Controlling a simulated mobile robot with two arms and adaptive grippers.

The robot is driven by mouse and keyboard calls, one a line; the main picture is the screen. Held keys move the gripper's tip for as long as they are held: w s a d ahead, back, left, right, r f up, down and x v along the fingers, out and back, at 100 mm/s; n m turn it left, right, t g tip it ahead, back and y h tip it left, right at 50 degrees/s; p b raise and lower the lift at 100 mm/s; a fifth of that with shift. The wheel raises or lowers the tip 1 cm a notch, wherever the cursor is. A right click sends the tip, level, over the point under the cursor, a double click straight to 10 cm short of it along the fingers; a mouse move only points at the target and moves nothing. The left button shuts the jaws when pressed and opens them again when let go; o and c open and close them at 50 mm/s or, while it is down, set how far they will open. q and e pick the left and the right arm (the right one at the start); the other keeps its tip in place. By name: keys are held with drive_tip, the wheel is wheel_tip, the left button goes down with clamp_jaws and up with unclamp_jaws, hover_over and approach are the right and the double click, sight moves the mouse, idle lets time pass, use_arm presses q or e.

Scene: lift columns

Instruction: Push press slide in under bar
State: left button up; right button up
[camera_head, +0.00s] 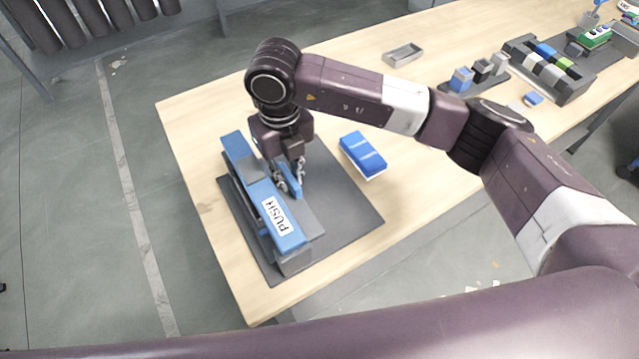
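The press stands on a dark grey mat (345,205) at the near left end of the wooden table. Its long blue bar (291,238) carries a white label reading PUSH, and a grey section shows partway along it. A small blue piece (292,190), perhaps the slide's handle, sits just right of the bar. My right gripper (288,184) points down at this piece, with its fingers close to or touching it. Whether the fingers grip it or only rest against it cannot be told. The part of the slide beneath the bar is hidden. My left gripper is out of view.
A blue and white block (362,155) lies at the mat's right edge. A small grey tray (403,54) stands farther back. A dark rack (548,70) with several coloured blocks is at the far right. Bare table lies between them, under my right arm.

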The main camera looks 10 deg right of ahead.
drive_tip(key=shift+o, duration=0.8)
drive_tip(key=shift+s+f, duration=0.1)
drive_tip(key=shift+f, duration=0.35)
drive_tip(key=shift+r, duration=0.1)
drive_tip(key=shift+r, duration=0.35)
drive_tip(key=shift+r+p, duration=1.65)
drive_tip(key=shift+r, duration=1.65)
